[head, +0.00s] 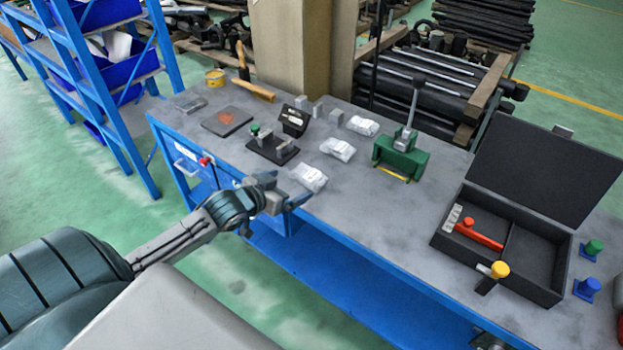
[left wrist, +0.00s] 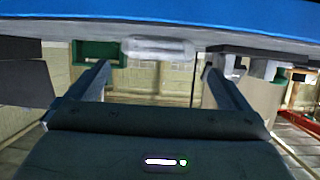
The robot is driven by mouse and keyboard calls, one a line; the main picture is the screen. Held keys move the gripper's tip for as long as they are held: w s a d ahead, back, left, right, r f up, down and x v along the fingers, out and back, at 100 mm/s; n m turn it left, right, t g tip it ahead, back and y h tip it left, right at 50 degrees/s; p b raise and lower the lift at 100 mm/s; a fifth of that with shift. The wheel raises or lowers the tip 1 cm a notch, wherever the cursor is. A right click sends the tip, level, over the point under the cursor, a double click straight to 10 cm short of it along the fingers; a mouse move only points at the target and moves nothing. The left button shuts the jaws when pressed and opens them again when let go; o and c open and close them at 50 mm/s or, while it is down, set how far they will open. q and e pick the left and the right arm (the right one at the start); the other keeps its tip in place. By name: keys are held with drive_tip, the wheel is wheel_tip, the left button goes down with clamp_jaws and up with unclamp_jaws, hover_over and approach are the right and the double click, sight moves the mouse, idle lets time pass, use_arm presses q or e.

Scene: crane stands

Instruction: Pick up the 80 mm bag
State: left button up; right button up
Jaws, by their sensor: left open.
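Three white bags lie in a row on the grey workbench top: a near one (head: 308,178), a middle one (head: 338,149) and a far one (head: 361,126). I cannot read any size on them, so I cannot tell which is the 80 mm bag. My left gripper (head: 281,194) is open and empty at the bench's front edge, just short of the near bag. In the left wrist view the picture is upside down. There a whitish bag (left wrist: 160,48) shows ahead, between the open fingers (left wrist: 158,70) and apart from them. My right gripper is not clearly seen.
The workbench (head: 375,222) has a blue front edge. A black fixture (head: 272,147) stands left of the bags, a green vise (head: 400,155) to their right. An open black case (head: 505,255) lies farther right. The bench between near bag and case is clear.

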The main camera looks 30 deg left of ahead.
sight(303, 179)
use_arm(q)
drive_tip(key=shift+p+x, duration=0.7)
drive_tip(key=shift+x, duration=3.1)
drive_tip(key=shift+s+d, duration=0.1)
drive_tip(key=shift+c, duration=0.2)
drive_tip(key=c, duration=0.9)
drive_tip(key=shift+o, duration=0.2)
drive_tip(key=shift+r, duration=0.1)
